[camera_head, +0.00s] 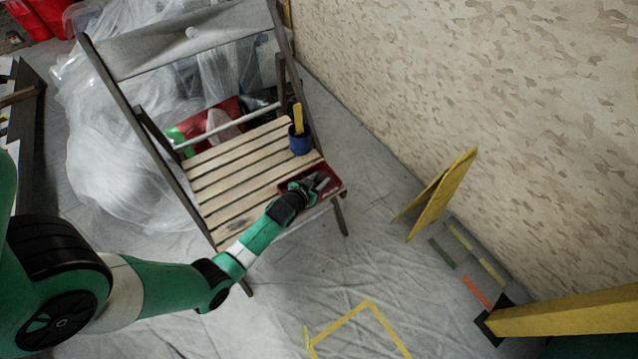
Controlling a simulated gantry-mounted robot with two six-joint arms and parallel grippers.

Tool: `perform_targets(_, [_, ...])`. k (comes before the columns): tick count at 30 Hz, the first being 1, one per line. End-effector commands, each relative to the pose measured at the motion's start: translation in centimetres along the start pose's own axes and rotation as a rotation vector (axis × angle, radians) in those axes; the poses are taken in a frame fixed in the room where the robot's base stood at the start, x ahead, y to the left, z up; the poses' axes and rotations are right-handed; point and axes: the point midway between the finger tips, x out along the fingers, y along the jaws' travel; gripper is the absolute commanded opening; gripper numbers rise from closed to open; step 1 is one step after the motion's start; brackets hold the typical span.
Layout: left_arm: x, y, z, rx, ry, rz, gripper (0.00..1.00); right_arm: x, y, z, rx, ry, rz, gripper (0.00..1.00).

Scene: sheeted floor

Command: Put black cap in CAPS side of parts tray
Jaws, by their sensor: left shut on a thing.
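A folding chair with a slatted wooden seat (232,177) stands near the middle of the view. The dark red parts tray (333,186) lies on the front right corner of the seat. My left gripper (321,183) is over the tray, with its fingers pointing toward the right. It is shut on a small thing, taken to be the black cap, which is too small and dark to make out. The gripper and wrist hide part of the tray, and its sides and any label cannot be read. My right gripper is not in view.
A blue cup (299,140) with a yellow-handled tool stands on the seat behind the tray. Clear plastic sheeting (125,150) lies behind the chair. A yellow folding sign (437,196) stands at right by the wall. The sheeted floor in front is mostly free, with yellow tape marks.

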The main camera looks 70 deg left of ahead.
Motion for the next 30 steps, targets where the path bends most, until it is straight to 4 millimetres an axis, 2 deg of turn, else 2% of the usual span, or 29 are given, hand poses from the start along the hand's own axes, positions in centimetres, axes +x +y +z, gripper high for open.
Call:
perform_targets(9, [0.1,0.0,0.1,0.001,0.001,0.000,0.00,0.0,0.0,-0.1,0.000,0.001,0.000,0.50])
perform_targets(10, [0.1,0.0,0.1,0.001,0.001,0.000,0.46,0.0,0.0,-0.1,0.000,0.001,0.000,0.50])
perform_targets(12, [0.1,0.0,0.1,0.001,0.001,0.000,0.55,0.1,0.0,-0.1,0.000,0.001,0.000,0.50])
perform_targets(22, [-0.1,0.0,-0.2,0.000,0.002,0.000,0.55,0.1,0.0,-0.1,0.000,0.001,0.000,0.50])
perform_targets(26, [-2.2,0.0,-0.6,0.002,-0.001,0.000,0.55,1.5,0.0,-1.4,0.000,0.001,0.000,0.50])
perform_targets(30, [-5.7,0.0,-0.8,0.002,-0.003,0.001,0.55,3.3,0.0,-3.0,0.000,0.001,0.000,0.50])
